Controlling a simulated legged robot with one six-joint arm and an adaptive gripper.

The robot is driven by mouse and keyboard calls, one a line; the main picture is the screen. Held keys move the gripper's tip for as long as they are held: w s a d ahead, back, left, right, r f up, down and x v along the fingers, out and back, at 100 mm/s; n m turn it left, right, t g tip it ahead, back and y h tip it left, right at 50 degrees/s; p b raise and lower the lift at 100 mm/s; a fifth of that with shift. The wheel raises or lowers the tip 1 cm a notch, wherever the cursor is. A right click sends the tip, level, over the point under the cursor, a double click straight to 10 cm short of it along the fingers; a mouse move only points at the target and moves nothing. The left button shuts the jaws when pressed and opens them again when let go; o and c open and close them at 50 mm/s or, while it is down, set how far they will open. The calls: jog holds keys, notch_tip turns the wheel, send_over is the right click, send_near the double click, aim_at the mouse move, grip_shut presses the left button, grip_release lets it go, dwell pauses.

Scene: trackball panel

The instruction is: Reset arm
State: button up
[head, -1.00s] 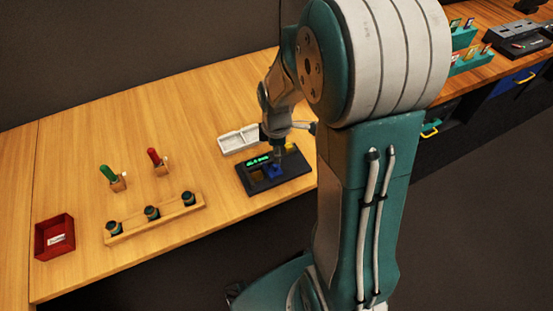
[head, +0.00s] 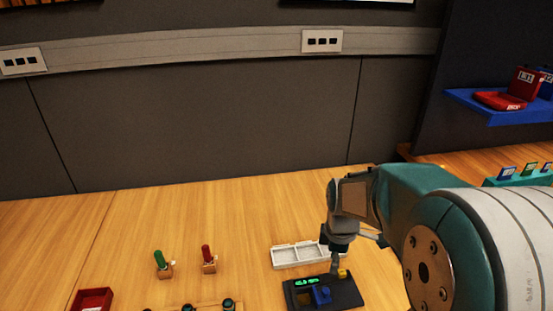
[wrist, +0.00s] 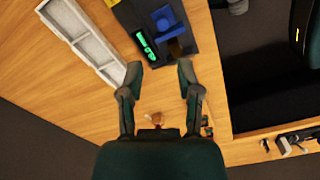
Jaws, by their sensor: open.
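My gripper (head: 337,268) hangs pointing down over the black trackball panel (head: 349,292) at the front of the wooden table. In the wrist view my gripper (wrist: 160,72) has its two fingers spread apart with nothing between them. The panel carries a lit green display (head: 306,282), a blue part (head: 321,295) and a yellow part (head: 343,273). In the wrist view the blue part (wrist: 166,20) and green display (wrist: 146,46) lie beyond the fingertips. I cannot tell the exact height of the fingertips above the panel.
A green-handled tool (head: 160,259), a red-handled tool (head: 207,254) and a red bin (head: 91,299) stand to the left. A blue shelf (head: 515,116) is at right. The back of the table is clear.

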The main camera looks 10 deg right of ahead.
jog(key=s+a+r+m+t, duration=0.2)
jog(key=s+a+r+m, duration=0.1)
jog(key=s+r+m, duration=0.3)
jog(key=s+a+r+m+t, duration=0.3)
jog(key=s+r+m, duration=0.3)
jog(key=s+m, duration=0.1)
jog(key=shift+s+a+r+t, duration=0.3)
jog(key=shift+s+a+r, duration=0.1)
jog(key=shift+s, duration=0.25)
